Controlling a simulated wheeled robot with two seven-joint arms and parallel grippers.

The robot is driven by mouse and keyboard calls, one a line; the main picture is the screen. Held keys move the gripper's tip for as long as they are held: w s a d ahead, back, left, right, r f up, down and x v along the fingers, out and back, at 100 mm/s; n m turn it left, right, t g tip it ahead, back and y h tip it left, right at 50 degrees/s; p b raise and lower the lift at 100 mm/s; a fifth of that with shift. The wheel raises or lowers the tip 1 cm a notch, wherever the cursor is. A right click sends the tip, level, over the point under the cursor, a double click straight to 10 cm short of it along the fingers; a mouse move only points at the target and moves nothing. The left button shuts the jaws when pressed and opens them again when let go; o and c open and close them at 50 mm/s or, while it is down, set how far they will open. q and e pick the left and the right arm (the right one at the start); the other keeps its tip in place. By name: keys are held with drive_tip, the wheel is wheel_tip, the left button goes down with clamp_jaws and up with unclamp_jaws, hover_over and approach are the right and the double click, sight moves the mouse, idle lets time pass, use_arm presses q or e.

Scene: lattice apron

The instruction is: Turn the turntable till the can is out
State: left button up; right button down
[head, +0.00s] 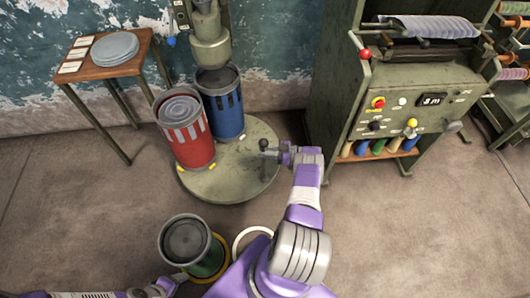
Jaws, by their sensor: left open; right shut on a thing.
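The round turntable (245,178) stands low on the floor, with a small dark-knobbed handle (264,143) near its right rim. A red can (187,138) with a grey lid stands upright at its left front. A blue can (226,118) stands at its back, under a grey machine head (210,48). My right gripper (272,150) is shut on the handle. A green can (205,262) with a grey top stands at the lower left, off the turntable, within a yellow ring. My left gripper (170,285) is open beside its base; its fingertips are small and hard to make out.
A white ring (250,232) lies right of the green can, partly hidden by my body. A wooden table (125,68) with grey discs stands at the back left. A control cabinet (400,105) stands right of the turntable. The floor at the lower right is clear.

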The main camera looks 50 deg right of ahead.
sight(263, 139)
drive_tip(key=shift+w+r, duration=0.15)
drive_tip(key=shift+w, duration=0.35)
drive_tip(key=c, duration=1.1)
unclamp_jaws()
drive_tip(key=shift+w, duration=0.1)
drive_tip(key=shift+c, duration=0.2)
drive_tip(key=shift+o, duration=0.6)
drive_tip(key=shift+a, duration=0.1)
drive_tip(key=shift+s, duration=0.2)
drive_tip(key=shift+r+p, duration=0.3)
drive_tip(key=shift+p, duration=0.05)
drive_tip(key=r+p, duration=0.2)
drive_tip(key=r, duration=0.2)
drive_tip(key=r+p, duration=0.3)
drive_tip(key=r, duration=0.2)
drive_tip(key=shift+w+r, duration=0.2)
drive_tip(key=shift+r, duration=0.05)
drive_tip(key=shift+s+f, duration=0.1)
drive_tip(key=shift+f, duration=0.05)
